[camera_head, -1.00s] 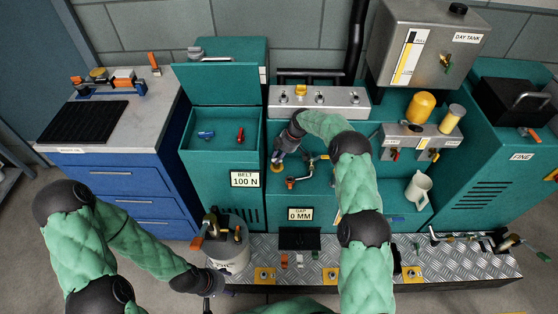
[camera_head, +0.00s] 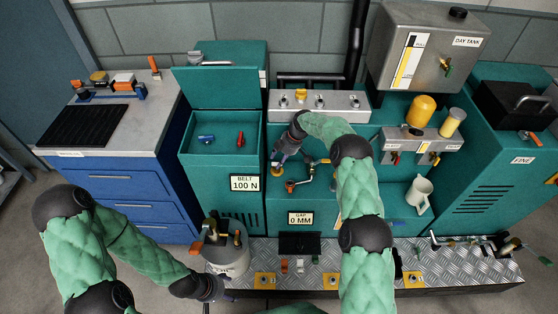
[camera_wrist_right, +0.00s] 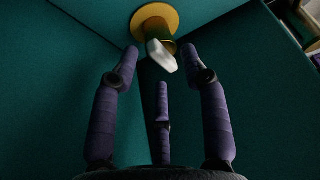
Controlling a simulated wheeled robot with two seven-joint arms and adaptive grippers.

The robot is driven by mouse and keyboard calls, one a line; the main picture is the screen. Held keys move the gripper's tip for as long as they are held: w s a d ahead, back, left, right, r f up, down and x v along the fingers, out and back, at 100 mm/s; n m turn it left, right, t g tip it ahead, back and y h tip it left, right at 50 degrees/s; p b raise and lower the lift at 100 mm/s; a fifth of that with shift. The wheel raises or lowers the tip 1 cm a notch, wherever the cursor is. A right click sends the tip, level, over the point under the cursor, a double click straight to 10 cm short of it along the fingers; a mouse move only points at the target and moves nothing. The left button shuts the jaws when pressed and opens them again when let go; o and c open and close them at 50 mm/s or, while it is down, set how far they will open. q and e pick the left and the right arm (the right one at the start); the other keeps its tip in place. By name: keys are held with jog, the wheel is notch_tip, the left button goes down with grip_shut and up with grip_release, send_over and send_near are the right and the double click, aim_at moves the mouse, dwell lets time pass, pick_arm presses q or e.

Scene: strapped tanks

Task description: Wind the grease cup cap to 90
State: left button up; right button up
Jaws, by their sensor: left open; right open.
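A round brass fitting (camera_wrist_right: 155,20) with a pale, blunt tab (camera_wrist_right: 161,55) shows at the top of the right wrist view, against a teal wall. It looks like the grease cup cap, but I cannot read any scale on it. In the head view the brass fitting (camera_head: 277,168) shows small beside the right fingers. My right gripper (camera_wrist_right: 161,62) is open, its purple fingers spread just below the fitting, with nothing between them. In the head view my right gripper (camera_head: 281,154) is at the teal machine's front. My left gripper (camera_head: 212,293) is low beside a metal pail, open.
A crank-like fitting (camera_head: 300,184) is just right of my right gripper. The metal pail (camera_head: 229,262) stands near my left gripper. A white jug (camera_head: 419,194) sits to the right. A treadplate step (camera_head: 455,268) with small parts runs along the front.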

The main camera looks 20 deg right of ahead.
jog(key=v, duration=1.1)
